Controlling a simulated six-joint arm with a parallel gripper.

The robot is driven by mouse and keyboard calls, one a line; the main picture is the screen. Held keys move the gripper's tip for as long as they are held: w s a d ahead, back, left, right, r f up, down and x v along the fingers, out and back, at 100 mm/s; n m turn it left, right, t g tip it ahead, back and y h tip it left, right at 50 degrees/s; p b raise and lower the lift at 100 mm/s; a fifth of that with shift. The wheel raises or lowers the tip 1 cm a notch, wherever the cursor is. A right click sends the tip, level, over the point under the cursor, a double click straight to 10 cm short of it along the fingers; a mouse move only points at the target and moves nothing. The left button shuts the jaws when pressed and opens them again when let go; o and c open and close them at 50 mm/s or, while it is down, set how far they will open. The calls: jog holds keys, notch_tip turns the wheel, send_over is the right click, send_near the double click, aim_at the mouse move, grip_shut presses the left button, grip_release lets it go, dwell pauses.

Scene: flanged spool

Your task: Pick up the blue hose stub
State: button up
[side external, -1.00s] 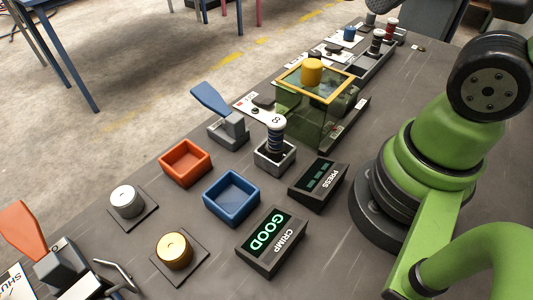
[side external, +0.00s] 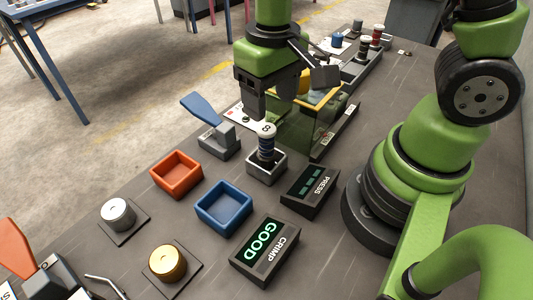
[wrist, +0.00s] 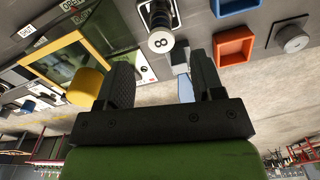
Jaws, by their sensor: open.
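A small blue cylinder, which looks like the blue hose stub (side external: 337,40), stands upright on a white card at the far end of the bench. A small blue shape, apparently the same stub, shows at the left of the wrist view (wrist: 28,106).
A spool (side external: 267,143) with a white top marked 8 stands in a grey holder (side external: 267,168), close below my gripper. The yellow-framed clear box (side external: 312,128) stands beside it. Orange (side external: 176,174) and blue (side external: 223,205) trays are nearer.

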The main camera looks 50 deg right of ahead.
aim_at(270, 131)
notch_tip(270, 131, down, 5)
jog(key=shift+w+d+f, duration=0.1)
jog(key=shift+w+f, duration=0.05)
jog(key=shift+f, duration=0.75)
jog(key=shift+w+a+f, duration=0.1)
jog(key=shift+w+f, duration=0.1)
jog(key=shift+f, duration=0.7)
jog(key=shift+w+d+f, duration=0.1)
jog(key=shift+w+f, duration=0.05)
jog(key=shift+f, duration=0.75)
grip_shut()
jog(key=shift+r, duration=0.15)
